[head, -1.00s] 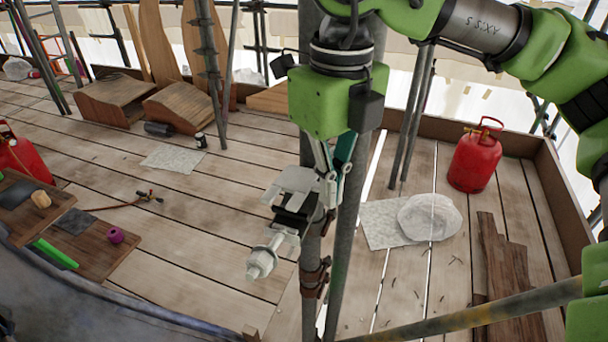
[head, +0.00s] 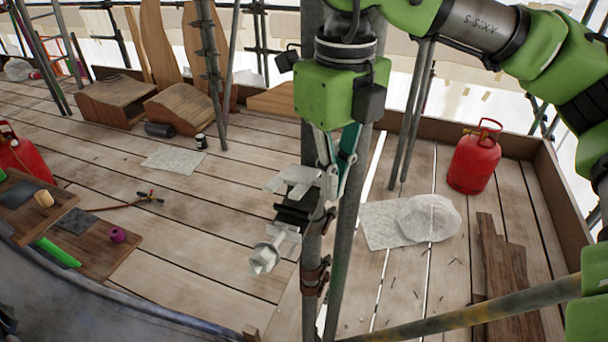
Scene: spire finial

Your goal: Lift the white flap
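What looks like the white flap (head: 293,179) is a pale, flat, notched plate in the head view. It sits over a black body (head: 293,212) beside the grey upright pole. A whitish bolt-like part (head: 265,257) juts out below it to the left. My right gripper (head: 328,188) comes down from its green wrist in front of the pole, with its pale and teal finger links just right of the flap. The fingertips overlap the pale parts there, so I cannot tell whether they touch the flap or how far apart they are. My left gripper is not in view.
Upright poles stand close behind my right wrist. A red gas cylinder (head: 474,157) and a clear bag (head: 429,218) on a pale sheet are to the right. A slanting pole (head: 470,316) crosses the lower right. Plank floor (head: 200,235) lies open to the left.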

